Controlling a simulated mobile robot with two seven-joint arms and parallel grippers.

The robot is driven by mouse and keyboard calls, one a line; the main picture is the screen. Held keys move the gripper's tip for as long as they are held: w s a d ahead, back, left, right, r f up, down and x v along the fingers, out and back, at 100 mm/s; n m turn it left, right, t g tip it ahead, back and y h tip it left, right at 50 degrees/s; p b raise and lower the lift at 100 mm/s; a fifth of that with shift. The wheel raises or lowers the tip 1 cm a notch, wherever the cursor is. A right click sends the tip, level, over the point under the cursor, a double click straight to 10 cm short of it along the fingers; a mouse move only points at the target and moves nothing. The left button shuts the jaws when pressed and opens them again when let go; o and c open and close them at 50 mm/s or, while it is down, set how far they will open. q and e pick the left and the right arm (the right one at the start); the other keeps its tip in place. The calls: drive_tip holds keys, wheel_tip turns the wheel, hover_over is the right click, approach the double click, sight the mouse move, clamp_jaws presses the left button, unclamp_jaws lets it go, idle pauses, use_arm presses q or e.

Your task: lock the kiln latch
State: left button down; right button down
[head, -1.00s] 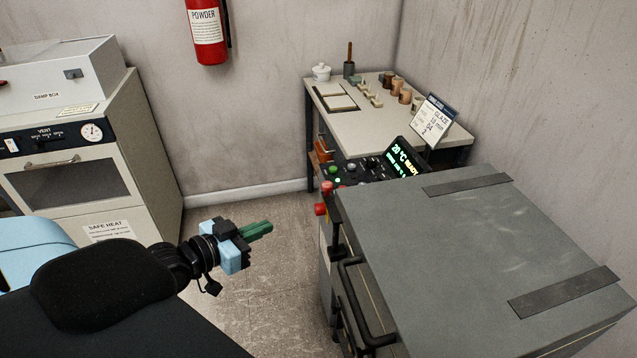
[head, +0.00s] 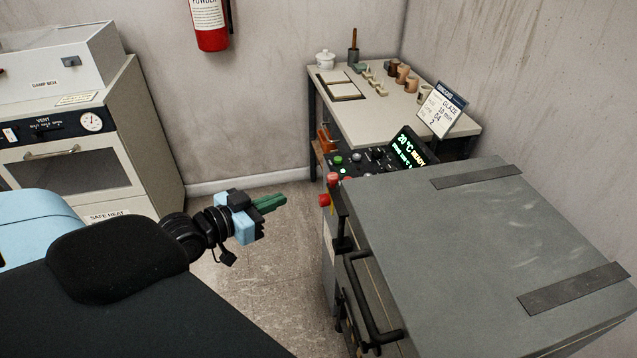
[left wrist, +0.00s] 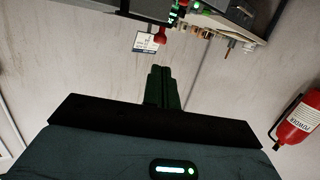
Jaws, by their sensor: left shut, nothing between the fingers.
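The kiln (head: 480,240) stands at the right in the head view, with its grey lid down. A black bar handle (head: 362,300) is on its front side. My right gripper is not in view.
A control panel (head: 405,150) reads 20 °C READY behind the lid. A table (head: 385,125) with pots and a glaze card (head: 440,110) stands behind. An oven-like cabinet (head: 75,165) is at the left, a fire extinguisher (head: 210,25) on the wall. Floor (head: 265,270) between is clear.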

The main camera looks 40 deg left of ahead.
sight(330, 180)
use_arm(q)
drive_tip(key=x, duration=1.2)
drive_tip(key=shift+w+d, duration=0.1)
drive_tip(key=shift+w, duration=0.2)
drive_tip(key=shift+d, duration=0.1)
